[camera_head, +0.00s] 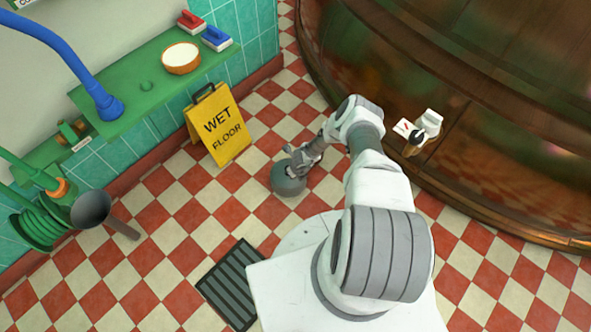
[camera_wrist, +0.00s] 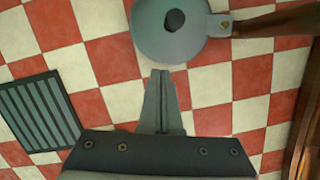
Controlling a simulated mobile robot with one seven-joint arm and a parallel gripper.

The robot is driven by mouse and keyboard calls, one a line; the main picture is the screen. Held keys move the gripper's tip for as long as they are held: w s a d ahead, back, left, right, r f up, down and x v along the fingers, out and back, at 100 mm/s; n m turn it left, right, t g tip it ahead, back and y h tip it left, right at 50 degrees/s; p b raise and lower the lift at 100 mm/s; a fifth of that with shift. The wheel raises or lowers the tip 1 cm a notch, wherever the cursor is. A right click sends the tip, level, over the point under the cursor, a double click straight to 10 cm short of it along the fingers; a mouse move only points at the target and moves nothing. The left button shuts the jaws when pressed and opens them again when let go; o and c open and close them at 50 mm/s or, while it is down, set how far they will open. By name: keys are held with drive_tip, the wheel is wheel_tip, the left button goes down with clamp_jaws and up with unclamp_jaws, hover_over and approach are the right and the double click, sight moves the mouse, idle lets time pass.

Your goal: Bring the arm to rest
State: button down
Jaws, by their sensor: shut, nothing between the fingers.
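My arm reaches over the tiled floor in the head view, bent at the elbow. My gripper (camera_head: 300,167) is above or beside a round grey object (camera_head: 287,181); whether they touch is hard to tell there. In the wrist view my gripper (camera_wrist: 160,74) has its fingers together with nothing between them. Just beyond the fingertips is the round grey object (camera_wrist: 147,35), with a dark spot in it and a tab. A brown handle-like bar (camera_wrist: 275,22) extends right from the tab.
A yellow wet floor sign (camera_head: 219,126) stands left of my gripper. A floor grate (camera_head: 236,284) lies near my base. A large copper vessel (camera_head: 470,130) curves along the right, with a small bracket holding white items (camera_head: 430,122). A green shelf (camera_head: 148,88) lines the left wall.

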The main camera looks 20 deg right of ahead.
drive_tip(key=shift+p+v, duration=0.75)
drive_tip(key=shift+v, duration=0.95)
drive_tip(key=shift+a, duration=0.1)
